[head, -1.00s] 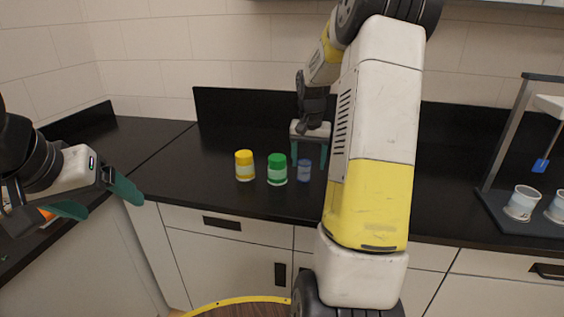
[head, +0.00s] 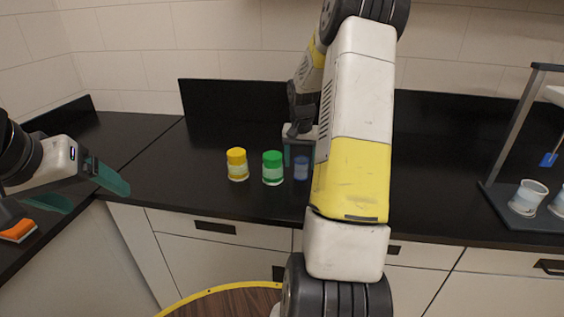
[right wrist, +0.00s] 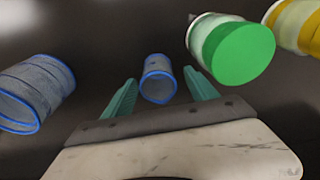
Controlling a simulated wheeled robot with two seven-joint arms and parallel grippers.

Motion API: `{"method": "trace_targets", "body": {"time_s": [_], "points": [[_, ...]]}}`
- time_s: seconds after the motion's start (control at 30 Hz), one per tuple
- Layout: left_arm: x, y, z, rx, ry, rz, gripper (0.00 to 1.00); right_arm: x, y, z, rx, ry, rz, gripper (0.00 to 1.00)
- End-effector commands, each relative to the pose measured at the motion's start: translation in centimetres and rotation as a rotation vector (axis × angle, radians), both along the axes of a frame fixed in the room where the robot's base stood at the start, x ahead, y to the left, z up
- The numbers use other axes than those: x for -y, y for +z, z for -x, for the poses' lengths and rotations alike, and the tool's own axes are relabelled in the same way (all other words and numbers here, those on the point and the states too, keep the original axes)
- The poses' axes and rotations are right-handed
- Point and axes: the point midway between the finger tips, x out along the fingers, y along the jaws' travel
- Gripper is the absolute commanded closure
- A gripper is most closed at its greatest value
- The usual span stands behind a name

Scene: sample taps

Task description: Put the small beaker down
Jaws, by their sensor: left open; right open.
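The small beaker (head: 301,168), blue-tinted with a blue rim, stands upright on the black counter to the right of the green-lidded jar. In the right wrist view the small beaker (right wrist: 158,82) is between my right gripper's fingers, with a gap on each side. My right gripper (right wrist: 159,77) is open around it. In the head view my right gripper (head: 300,153) is partly hidden by my own arm. My left gripper (head: 96,198) is open and empty at the left, near the counter corner.
A green-lidded jar (head: 273,168) and a yellow-lidded jar (head: 237,165) stand left of the small beaker. A larger blue-rimmed beaker (right wrist: 35,92) is close by, hidden in the head view. A stand (head: 510,210) with white cups (head: 528,198) is at right. An orange sponge (head: 18,230) lies far left.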

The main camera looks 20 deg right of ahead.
Motion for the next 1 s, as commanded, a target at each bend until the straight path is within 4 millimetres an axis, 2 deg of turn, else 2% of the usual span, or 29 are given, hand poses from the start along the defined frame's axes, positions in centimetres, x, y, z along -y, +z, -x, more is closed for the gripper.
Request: {"method": "trace_targets", "body": {"time_s": [0.1,0.2,0.4,0.47,0.7,0.77,1.0], "points": [[0.0,0.0,0.0,0.000,0.000,0.000,0.20,0.4,-2.0,-0.1,-0.004,0.001,-0.001,0.33],[0.0,0.0,0.0,0.000,0.000,0.000,0.20,0.4,-2.9,-0.2,-0.002,0.000,-0.001,0.33],[0.0,0.0,0.0,0.000,0.000,0.000,0.20,0.4,-3.0,-0.3,0.000,0.000,0.000,0.33],[0.0,0.0,0.0,0.000,0.000,0.000,0.20,0.4,-3.0,-0.3,0.000,0.000,0.000,0.43],[0.0,0.0,0.0,0.000,0.000,0.000,0.20,0.4,-3.0,-0.3,0.000,0.000,0.000,0.90],[0.0,0.0,0.0,0.000,0.000,0.000,0.20,0.4,-2.9,-0.3,0.000,0.000,0.000,1.00],[0.0,0.0,0.0,0.000,0.000,0.000,0.20,0.4,-2.8,-0.3,0.000,0.000,0.000,1.00]]}}
